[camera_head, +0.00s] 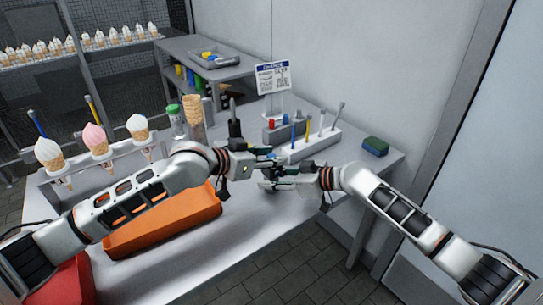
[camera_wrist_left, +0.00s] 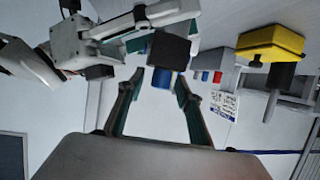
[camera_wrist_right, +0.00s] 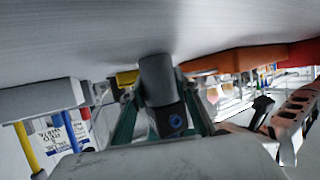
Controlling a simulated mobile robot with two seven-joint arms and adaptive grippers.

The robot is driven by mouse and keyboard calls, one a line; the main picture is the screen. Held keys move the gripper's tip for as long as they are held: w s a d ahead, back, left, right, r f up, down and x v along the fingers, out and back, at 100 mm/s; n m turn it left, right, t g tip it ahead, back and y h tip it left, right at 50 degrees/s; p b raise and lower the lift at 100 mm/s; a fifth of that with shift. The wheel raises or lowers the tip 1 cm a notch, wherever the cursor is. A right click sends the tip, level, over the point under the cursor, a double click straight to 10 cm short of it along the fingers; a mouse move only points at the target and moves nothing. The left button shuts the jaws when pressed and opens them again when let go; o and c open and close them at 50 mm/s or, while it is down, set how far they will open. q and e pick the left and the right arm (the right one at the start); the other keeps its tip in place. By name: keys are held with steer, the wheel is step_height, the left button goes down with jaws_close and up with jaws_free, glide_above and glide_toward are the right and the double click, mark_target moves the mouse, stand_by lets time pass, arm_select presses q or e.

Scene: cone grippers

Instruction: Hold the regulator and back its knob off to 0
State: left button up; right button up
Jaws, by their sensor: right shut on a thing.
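The regulator is a dark block with a short blue knob (camera_wrist_left: 161,79); its body (camera_wrist_left: 168,51) shows in the left wrist view. My right gripper (camera_head: 277,178) is shut on the regulator and holds it above the bench. In the right wrist view a grey cylinder (camera_wrist_right: 156,80) and a dark face with a blue ring (camera_wrist_right: 175,121) sit between its fingers. My left gripper (camera_head: 268,158) is open; in its wrist view the knob appears between the two fingertips (camera_wrist_left: 159,80), with gaps on both sides. The knob's scale is not readable. The head view mostly hides the regulator behind the fingers.
An orange tray (camera_head: 165,228) lies on the bench left of the grippers. A cone rack (camera_head: 60,183) stands further left. A tool stand (camera_head: 312,146) and a sign (camera_head: 273,79) stand behind the grippers. A green and blue sponge (camera_head: 375,146) lies at the right edge.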

arm_select(q)
jaws_close()
